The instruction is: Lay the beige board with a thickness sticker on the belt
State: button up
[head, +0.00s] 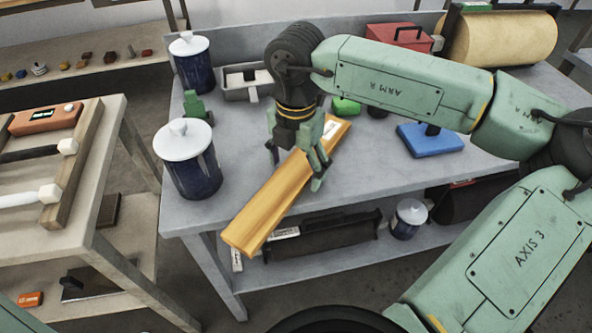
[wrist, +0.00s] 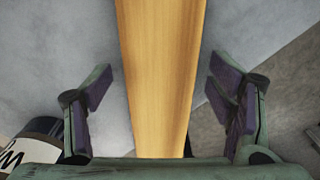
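A long orange-beige board (head: 265,215) lies on the grey table (head: 370,165), its near end reaching past the front edge. A small white sticker (head: 331,129) shows near its far end; its print is too small to read. My gripper (head: 296,170) is over the board's middle, with one finger on each side. In the wrist view the board (wrist: 160,60) runs between the open fingers of my gripper (wrist: 160,100), with a gap on both sides. I cannot identify a belt for certain in these views.
Two blue cans with white lids (head: 190,170) (head: 192,65) stand left of the board. A blue block (head: 430,140) and a red case (head: 399,38) are to the right. At far left, a wooden stand (head: 80,190) carries rollers and an orange box (head: 46,119) with a display.

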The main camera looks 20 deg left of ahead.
jog(key=c, duration=1.6)
jog(key=shift+r, duration=0.15)
